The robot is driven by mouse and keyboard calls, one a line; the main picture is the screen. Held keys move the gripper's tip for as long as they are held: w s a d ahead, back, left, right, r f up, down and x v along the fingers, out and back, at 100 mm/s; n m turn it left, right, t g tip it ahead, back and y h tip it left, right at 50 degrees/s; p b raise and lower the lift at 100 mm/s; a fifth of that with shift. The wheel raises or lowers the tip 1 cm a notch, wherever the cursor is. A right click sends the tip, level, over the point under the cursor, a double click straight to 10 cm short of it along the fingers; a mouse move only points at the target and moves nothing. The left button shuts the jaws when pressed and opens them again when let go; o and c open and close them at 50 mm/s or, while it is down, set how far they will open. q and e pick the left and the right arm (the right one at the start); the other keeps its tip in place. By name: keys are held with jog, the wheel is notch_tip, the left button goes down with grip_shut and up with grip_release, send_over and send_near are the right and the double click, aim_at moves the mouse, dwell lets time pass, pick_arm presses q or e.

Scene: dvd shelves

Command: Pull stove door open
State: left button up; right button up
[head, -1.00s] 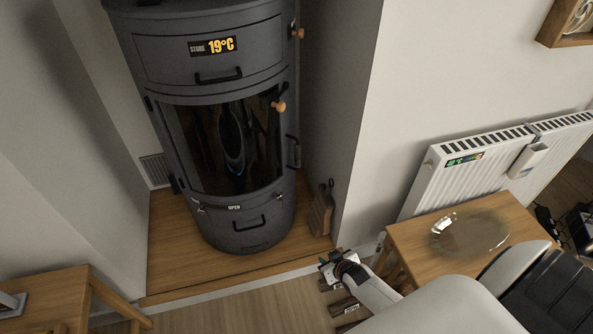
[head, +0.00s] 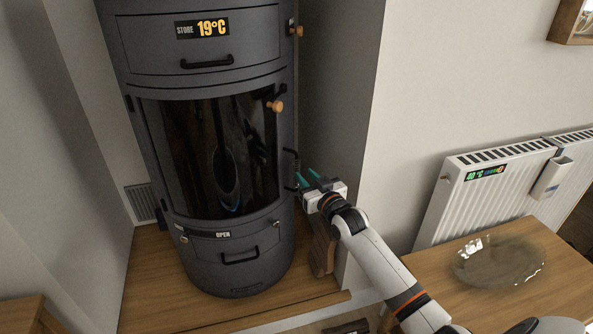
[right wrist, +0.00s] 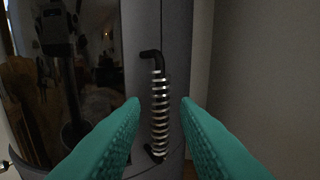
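The grey cylindrical stove (head: 240,262) stands in the alcove in the head view. Its curved dark glass door (head: 205,155) looks shut. The door's coiled metal handle (right wrist: 159,110) is upright at the door's right edge in the right wrist view; in the head view it is partly hidden near my gripper. My right gripper (head: 310,180) is at the stove's right side. In the right wrist view its teal fingers (right wrist: 160,110) are apart, one on each side of the handle in the picture, not closed on it. My left gripper is not in view.
The alcove's right wall (head: 345,110) is close beside my right gripper. A wooden item (head: 322,250) leans below it. A wooden table (head: 500,285) with a glass plate (head: 498,262) and a white radiator (head: 470,200) stand on the right.

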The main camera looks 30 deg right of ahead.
aim_at(298, 168)
jog(key=w+b, duration=0.1)
jog(key=w, duration=0.5)
jog(key=shift+w+d, duration=0.15)
jog(key=shift+w, duration=0.15)
grip_shut()
